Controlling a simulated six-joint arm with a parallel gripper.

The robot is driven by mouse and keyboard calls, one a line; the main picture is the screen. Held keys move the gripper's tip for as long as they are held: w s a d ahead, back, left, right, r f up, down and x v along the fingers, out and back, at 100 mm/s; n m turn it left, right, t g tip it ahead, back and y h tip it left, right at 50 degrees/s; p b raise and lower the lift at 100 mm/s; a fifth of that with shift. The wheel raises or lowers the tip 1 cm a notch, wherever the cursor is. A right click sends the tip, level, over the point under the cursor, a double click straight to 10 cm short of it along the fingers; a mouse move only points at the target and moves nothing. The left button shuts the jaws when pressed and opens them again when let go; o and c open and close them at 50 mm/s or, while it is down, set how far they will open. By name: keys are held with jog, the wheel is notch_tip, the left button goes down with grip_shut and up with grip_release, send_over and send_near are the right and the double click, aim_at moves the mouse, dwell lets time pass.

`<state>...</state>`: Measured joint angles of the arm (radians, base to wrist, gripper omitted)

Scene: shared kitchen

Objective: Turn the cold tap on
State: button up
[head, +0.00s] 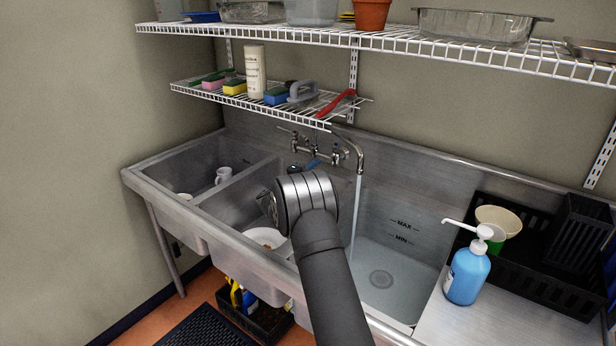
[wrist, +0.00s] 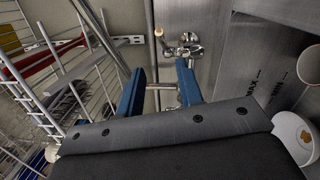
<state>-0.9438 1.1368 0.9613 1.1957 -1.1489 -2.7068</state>
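A wall-mounted metal tap unit (head: 318,150) with lever handles sits on the sink's back wall. Water runs from its curved spout (head: 360,152) into the right basin. In the wrist view a tap valve (wrist: 186,47) shows beyond my fingers, with a pale, orange-tinted lever end (wrist: 158,32). I cannot read hot or cold markings. My gripper (wrist: 160,88) has two blue fingers standing apart, with a thin metal part of the tap unit showing between them; contact cannot be told. In the head view my wrist hides most of my gripper (head: 311,164), just below the tap unit.
A wire shelf (head: 340,118) with sponges, a bottle and a red-handled brush (head: 336,103) hangs close above the taps. A blue soap pump (head: 467,275) and a black rack (head: 560,262) stand at the right. The left basin (head: 195,172) holds a mug.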

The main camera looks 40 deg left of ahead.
jog(key=s, duration=0.4)
jog(key=shift+a+f, duration=0.1)
jog(key=shift+f, duration=0.1)
